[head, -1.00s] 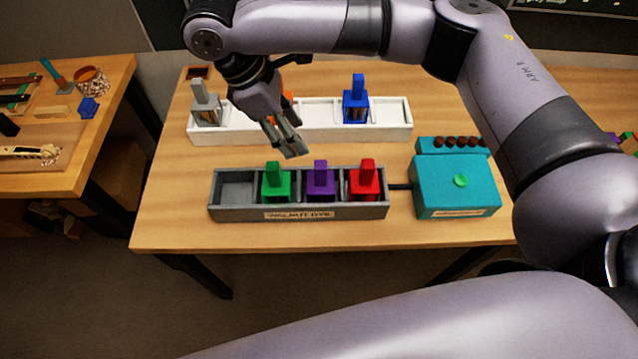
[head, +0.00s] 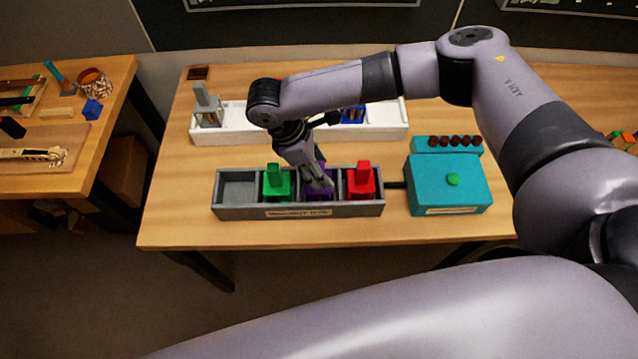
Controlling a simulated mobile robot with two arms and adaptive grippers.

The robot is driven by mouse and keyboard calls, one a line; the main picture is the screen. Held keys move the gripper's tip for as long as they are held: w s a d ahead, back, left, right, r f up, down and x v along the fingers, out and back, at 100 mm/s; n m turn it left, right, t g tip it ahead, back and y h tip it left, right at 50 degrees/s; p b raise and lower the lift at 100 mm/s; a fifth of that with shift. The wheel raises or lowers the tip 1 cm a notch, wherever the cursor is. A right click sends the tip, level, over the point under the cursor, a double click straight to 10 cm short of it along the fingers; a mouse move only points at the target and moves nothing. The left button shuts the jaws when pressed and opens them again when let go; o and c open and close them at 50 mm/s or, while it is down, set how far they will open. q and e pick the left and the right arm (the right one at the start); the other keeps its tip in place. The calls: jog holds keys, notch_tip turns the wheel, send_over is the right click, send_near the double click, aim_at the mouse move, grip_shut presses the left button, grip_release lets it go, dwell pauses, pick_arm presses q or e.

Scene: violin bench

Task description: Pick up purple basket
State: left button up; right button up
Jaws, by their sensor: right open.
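The purple basket (head: 313,194) sits in a compartment of the grey tray (head: 238,212), between the green basket (head: 276,184) and the red basket (head: 361,184). My right gripper (head: 323,186) is open and points down at the purple basket. Its fingers are at the basket's upright handle and hide most of it. I cannot tell whether they touch it. The leftmost compartment of the grey tray is empty. My left gripper is out of view.
Behind stands a white tray (head: 240,124) with a grey basket (head: 207,106) and a blue basket (head: 352,115), partly covered by my right arm. A teal box (head: 449,185) with a green button stands right of the grey tray. The wooden table (head: 170,215) is clear at front left.

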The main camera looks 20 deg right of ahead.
jog(key=shift+c, duration=0.4)
grip_shut()
dwell(0.7)
